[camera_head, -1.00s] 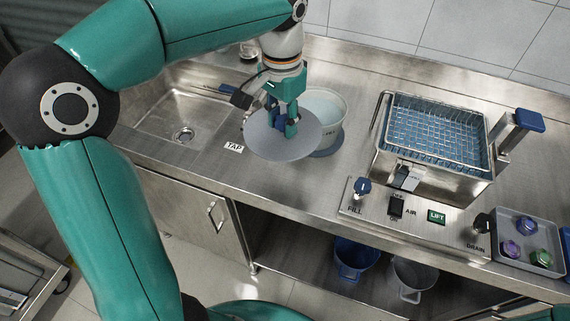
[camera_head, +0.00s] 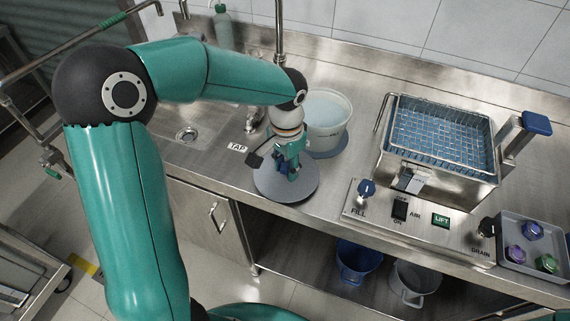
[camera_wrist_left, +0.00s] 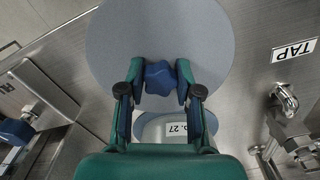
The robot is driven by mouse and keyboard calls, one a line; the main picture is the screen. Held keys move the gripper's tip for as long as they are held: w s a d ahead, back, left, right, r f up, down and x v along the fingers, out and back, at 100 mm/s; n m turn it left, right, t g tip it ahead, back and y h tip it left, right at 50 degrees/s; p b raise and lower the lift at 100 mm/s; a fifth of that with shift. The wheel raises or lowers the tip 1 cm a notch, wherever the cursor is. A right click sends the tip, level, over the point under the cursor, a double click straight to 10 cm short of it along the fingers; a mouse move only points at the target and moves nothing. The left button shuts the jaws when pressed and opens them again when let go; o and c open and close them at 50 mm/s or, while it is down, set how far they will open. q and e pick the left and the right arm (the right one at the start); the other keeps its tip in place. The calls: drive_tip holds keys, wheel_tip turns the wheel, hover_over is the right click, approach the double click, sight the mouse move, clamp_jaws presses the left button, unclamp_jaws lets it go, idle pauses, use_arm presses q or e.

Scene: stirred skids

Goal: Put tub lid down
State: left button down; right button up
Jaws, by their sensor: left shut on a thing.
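The tub lid (camera_head: 271,191) is a flat grey disc with a blue star-shaped knob. It also shows in the left wrist view (camera_wrist_left: 220,50), with the knob (camera_wrist_left: 160,78) between the fingertips. My left gripper (camera_head: 290,170) is shut on the knob from above. The lid is by the counter's front edge, in front of the tub; I cannot tell whether it touches the counter. The white tub (camera_head: 335,128) stands open with pale liquid inside. Its label (camera_wrist_left: 177,129) shows in the left wrist view, partly behind the gripper. My right gripper is not in view.
A sink (camera_head: 187,134) is on the left, by the TAP label (camera_head: 238,147). A metal tank with a wire basket (camera_head: 440,134) stands right of the tub, behind a control panel (camera_head: 420,228). A tray with coloured knobs (camera_head: 510,262) is far right. Buckets (camera_head: 358,262) sit below.

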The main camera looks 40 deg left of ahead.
sight(286, 166)
use_arm(q)
drive_tip(key=shift+f, duration=0.1)
drive_tip(key=c, duration=0.8)
unclamp_jaws()
wheel_tip(286, 166, up, 12)
drive_tip(key=shift+r, duration=0.2)
drive_tip(key=shift+s+f, duration=0.1)
